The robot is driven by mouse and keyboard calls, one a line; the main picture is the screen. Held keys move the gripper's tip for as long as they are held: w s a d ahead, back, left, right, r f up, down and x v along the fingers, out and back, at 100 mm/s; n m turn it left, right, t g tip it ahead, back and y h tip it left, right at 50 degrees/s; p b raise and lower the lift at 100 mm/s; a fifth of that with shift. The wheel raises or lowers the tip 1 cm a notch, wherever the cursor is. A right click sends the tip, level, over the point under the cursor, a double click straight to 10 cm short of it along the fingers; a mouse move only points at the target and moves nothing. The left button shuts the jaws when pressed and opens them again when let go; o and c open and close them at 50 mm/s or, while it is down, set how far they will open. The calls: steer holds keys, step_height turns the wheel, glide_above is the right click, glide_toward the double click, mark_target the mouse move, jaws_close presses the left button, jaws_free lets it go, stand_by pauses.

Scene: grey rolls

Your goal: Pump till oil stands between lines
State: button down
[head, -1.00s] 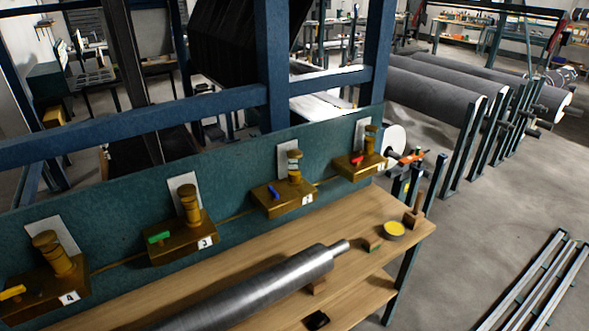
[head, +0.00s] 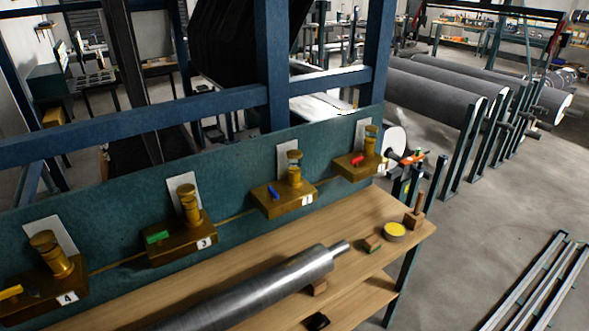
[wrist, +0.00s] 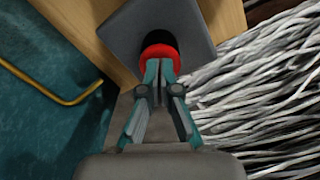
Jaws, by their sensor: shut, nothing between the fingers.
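Several brass oil pumps stand along a teal panel in the head view, with yellow (head: 10,292), green (head: 157,237), blue (head: 272,192) and red (head: 357,160) levers. Their brass columns carry bands; the blue-lever (head: 294,166) and red-lever (head: 371,137) columns show a pale band. Oil level and lines are too small to tell. My gripper (wrist: 160,68) is shut and empty in the wrist view. Its tips are at a red round part (wrist: 160,51) on a dark grey square plate (wrist: 190,28); contact is unclear. I cannot clearly pick out my gripper in the head view.
A wooden bench (head: 225,262) below the panel holds a metal roller (head: 270,292), a yellow-topped tin (head: 395,231) and small blocks. Blue frame beams (head: 160,122) cross above. White strands (wrist: 265,80) lie right of my gripper. Open floor (head: 480,245) lies right of the bench.

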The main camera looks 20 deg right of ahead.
steer(key=shift+r, duration=0.1)
step_height(320, 180, up, 8)
steer(key=p, duration=0.3)
stand_by(0.7)
steer(key=shift+r, duration=0.1)
stand_by(0.5)
